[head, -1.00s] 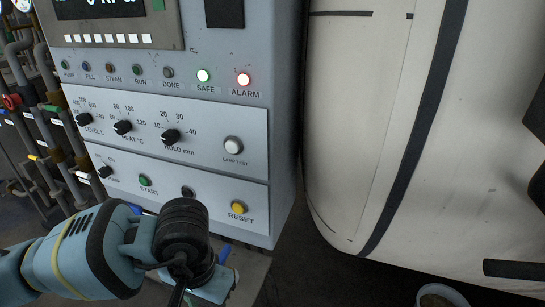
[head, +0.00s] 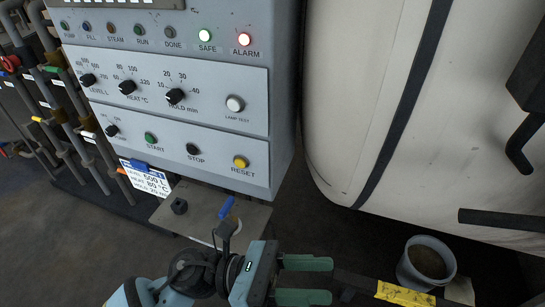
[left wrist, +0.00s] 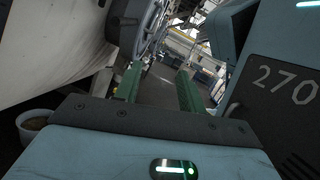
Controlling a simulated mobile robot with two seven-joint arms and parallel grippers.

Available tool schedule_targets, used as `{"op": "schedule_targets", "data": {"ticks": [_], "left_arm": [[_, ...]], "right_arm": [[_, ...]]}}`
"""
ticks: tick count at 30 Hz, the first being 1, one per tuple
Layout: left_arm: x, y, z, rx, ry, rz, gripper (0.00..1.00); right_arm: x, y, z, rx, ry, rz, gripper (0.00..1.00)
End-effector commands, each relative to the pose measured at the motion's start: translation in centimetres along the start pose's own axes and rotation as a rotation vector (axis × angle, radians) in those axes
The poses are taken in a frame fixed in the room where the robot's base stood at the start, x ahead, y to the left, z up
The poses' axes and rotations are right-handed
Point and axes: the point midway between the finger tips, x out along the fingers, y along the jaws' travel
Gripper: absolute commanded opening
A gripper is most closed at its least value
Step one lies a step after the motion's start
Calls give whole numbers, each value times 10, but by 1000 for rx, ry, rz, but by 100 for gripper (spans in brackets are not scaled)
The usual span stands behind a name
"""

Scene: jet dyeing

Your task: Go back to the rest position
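My left gripper (head: 322,280) is at the lower middle of the head view, below and to the right of the control panel (head: 228,170). Its two green fingers are apart with nothing between them. The left wrist view also shows the open, empty fingers (left wrist: 158,80). The gripper is clear of the panel's buttons and knobs. My right gripper is in neither view.
A large pale vessel (head: 355,110) stands to the right. A bucket (head: 408,272) stands on the floor at lower right. Pipes with valves (head: 60,130) line the left.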

Motion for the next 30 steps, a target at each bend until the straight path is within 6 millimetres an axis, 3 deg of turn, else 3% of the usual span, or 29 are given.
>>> {"op": "schedule_targets", "data": {"ticks": [4, 8, 11, 15, 17, 21, 24, 28, 29, 30], "left_arm": [[-24, 25, 15, -398, -288, 199, 40], [-63, 48, 8, -746, -548, 353, 40], [-101, 61, -11, -1010, -760, 462, 40], [-161, 64, -56, -1364, -1083, 600, 40], [-187, 59, -82, -1506, -1231, 655, 40], [-242, 28, -147, -1801, -1599, 765, 40], [-272, -4, -191, -1958, -1856, 821, 40], [-298, -48, -236, -2086, -2140, 870, 40], [-302, -56, -243, 2076, 2164, -863, 40], [-306, -66, -251, 2020, 2144, -840, 40]], "right_arm": [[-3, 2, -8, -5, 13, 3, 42], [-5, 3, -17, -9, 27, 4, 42], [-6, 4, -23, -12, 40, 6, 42], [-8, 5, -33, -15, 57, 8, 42], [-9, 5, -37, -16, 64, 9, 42], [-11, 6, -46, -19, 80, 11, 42], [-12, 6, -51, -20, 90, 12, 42], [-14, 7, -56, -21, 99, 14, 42], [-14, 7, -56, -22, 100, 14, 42], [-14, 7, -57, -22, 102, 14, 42]]}}
